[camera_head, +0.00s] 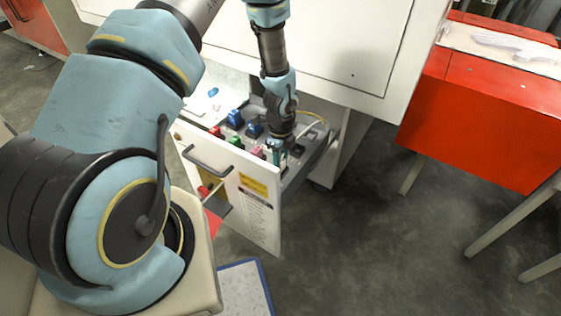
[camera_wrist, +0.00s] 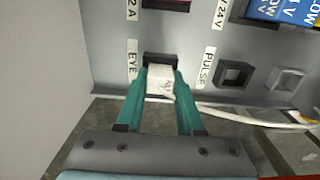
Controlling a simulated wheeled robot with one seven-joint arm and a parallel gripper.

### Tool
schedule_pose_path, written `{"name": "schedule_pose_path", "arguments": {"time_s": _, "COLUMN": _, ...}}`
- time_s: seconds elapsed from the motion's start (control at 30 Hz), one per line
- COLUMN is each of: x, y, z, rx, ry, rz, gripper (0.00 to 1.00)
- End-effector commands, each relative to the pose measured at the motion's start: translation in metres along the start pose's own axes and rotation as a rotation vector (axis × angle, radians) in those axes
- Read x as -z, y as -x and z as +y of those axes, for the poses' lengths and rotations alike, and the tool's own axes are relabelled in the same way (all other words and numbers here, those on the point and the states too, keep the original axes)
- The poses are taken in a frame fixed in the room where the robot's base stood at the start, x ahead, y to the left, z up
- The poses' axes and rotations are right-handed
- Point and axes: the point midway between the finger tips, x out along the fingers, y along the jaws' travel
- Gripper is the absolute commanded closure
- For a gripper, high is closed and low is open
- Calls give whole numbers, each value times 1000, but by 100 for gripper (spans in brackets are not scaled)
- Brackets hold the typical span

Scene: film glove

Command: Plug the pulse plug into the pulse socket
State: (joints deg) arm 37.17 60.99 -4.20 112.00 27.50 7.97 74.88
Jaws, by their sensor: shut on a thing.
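My gripper (camera_wrist: 160,84) has two teal fingers shut on a white plug (camera_wrist: 159,82). The plug's far end is at a dark socket (camera_wrist: 161,58) in the grey panel. I cannot tell whether it is seated in it or just in front of it. The label EYE (camera_wrist: 132,60) is left of this socket, and the label PULSE (camera_wrist: 207,66) is on its right, beside another dark square socket (camera_wrist: 235,75). In the head view my gripper (camera_head: 275,150) is low at the right part of the open drawer, and the plug is not clear there.
A pale cable (camera_wrist: 250,115) runs right along the panel edge. A lighter square socket (camera_wrist: 285,80) and a blue block (camera_wrist: 285,12) are on the right. The drawer front (camera_head: 250,205) stands out from the white cabinet (camera_head: 340,40).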

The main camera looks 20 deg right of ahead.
Motion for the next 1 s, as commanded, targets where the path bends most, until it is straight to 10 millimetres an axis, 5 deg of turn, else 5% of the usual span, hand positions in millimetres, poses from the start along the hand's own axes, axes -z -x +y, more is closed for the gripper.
{"name": "schedule_pose_path", "arguments": {"time_s": 1.0, "x": 0, "y": 26, "z": 0, "rx": 0, "ry": 0, "rz": 0, "gripper": 100}}
